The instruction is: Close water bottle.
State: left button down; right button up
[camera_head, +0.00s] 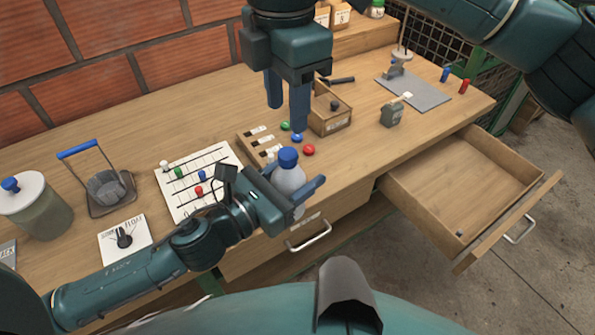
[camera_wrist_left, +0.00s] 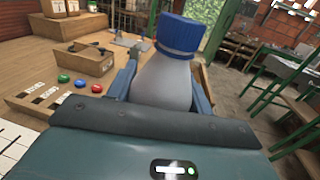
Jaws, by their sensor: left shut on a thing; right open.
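The water bottle (camera_head: 288,180) is pale grey and stands about upright at the table's front edge. A blue cap (camera_head: 288,156) sits on its top; I cannot tell how tightly. My left gripper (camera_head: 296,190) is shut around the bottle's body, one finger on each side. In the left wrist view the bottle (camera_wrist_left: 163,82) fills the space between the fingers, with its ribbed blue cap (camera_wrist_left: 180,35) on top. My right gripper (camera_head: 287,106) is open and empty, pointing down above the table, higher than the cap and behind it in the picture.
Green, blue and red buttons (camera_head: 309,150) lie just behind the bottle. A wooden box (camera_head: 331,122) stands beyond them. An open drawer (camera_head: 465,185) juts out at the right. A white board with coloured pegs (camera_head: 222,160) and a jar (camera_head: 38,210) are at the left.

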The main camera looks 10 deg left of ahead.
aim_at(288, 153)
jog(key=shift+f, duration=4)
jog(key=shift+c, duration=0.4)
grip_shut()
jog(key=m, duration=0.4)
jog(key=shift+m, duration=0.4)
jog(key=shift+o, duration=0.9)
grip_release()
jog(key=shift+r, duration=0.1)
